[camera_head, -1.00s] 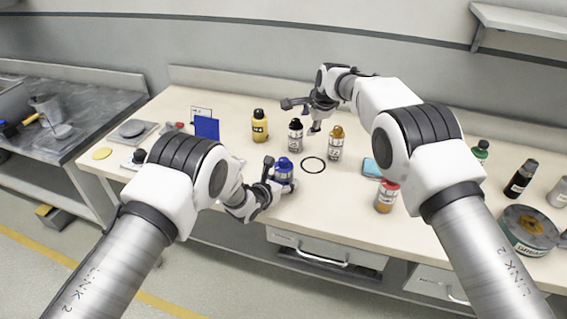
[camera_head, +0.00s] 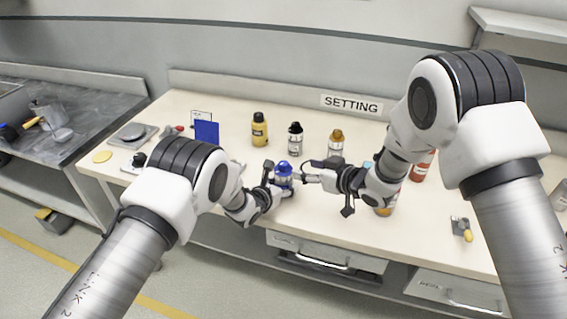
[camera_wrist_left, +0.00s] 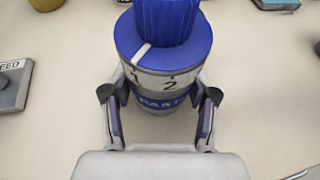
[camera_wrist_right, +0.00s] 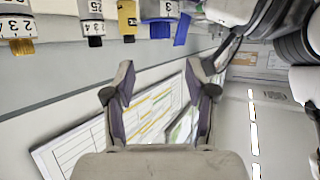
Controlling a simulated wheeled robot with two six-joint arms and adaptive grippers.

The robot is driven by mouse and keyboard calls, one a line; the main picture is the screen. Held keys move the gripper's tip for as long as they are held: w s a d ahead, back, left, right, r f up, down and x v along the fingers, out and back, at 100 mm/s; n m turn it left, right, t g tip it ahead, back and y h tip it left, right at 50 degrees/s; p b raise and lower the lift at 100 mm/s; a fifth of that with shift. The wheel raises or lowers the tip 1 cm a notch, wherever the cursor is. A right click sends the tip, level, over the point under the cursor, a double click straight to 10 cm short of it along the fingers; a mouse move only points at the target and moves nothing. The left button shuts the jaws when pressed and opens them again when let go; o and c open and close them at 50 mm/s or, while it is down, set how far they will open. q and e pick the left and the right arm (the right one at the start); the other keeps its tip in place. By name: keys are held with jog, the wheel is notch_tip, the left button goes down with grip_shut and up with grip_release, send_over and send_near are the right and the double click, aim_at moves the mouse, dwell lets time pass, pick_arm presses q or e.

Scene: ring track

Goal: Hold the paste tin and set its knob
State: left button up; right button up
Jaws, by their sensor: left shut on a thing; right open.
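The paste tin (camera_head: 283,182) is a small blue and white tin near the table's front edge, held upright. My left gripper (camera_head: 270,178) is shut on it from the left. In the left wrist view the tin (camera_wrist_left: 160,104) sits between the fingers (camera_wrist_left: 160,100). Its blue knob (camera_wrist_left: 166,20) has a white line near the 1, with 2 to the right. My right gripper (camera_head: 306,172) is open just right of the tin; contact cannot be told. In the right wrist view a blue knob (camera_wrist_right: 158,30), apparently the tin's, shows upside down beyond the open fingers (camera_wrist_right: 162,82).
Yellow (camera_head: 260,130), grey (camera_head: 295,138) and orange-capped (camera_head: 336,142) bottles stand behind the tin. A SETTING sign (camera_head: 352,103) is at the back. A blue panel (camera_head: 206,131) stands at left. A red bottle (camera_head: 421,170) is partly behind my right arm.

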aim_at(285, 163)
jog(key=x, duration=1)
jog(key=shift+w+a+f, duration=0.15)
jog(key=shift+w+f, duration=0.05)
jog(key=shift+f, duration=0.05)
grip_shut()
